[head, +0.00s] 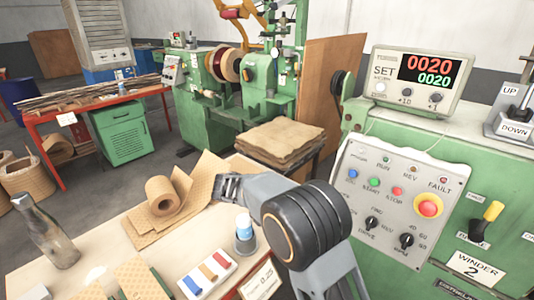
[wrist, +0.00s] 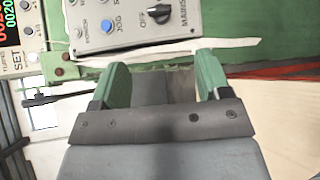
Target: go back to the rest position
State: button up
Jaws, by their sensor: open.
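My gripper (wrist: 163,78) is open in the wrist view, its two green fingers apart with nothing between them. In the head view my gripper (head: 222,188) shows beyond my grey arm, over the paper at the back edge of the bench, partly hidden by the arm. The wrist view looks toward a green machine face with a grey control panel (wrist: 135,22) and a blue jog button (wrist: 107,26).
The bench (head: 95,265) holds a paper roll (head: 162,195), a bottle (head: 45,232), a small blue-capped container (head: 244,232) and a tray of coloured pieces (head: 208,274). The winder's panel (head: 395,200) stands close at right, its counter (head: 415,80) lit. A paper stack (head: 280,142) lies behind.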

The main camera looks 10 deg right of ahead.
jog(key=s+d+r+m+t+y+p, duration=0.1)
jog(key=s+d+r+t+y+p, duration=0.1)
jog(key=s+y, duration=0.5)
jog(key=s+d+r+m+t+y+p, duration=0.1)
jog(key=s+d+r+t+y+p, duration=0.1)
jog(key=s+y, duration=0.6)
jog(key=s+t+p, duration=0.1)
jog(key=s+p, duration=0.1)
jog(key=s, duration=0.1)
jog(key=shift+d, duration=0.3)
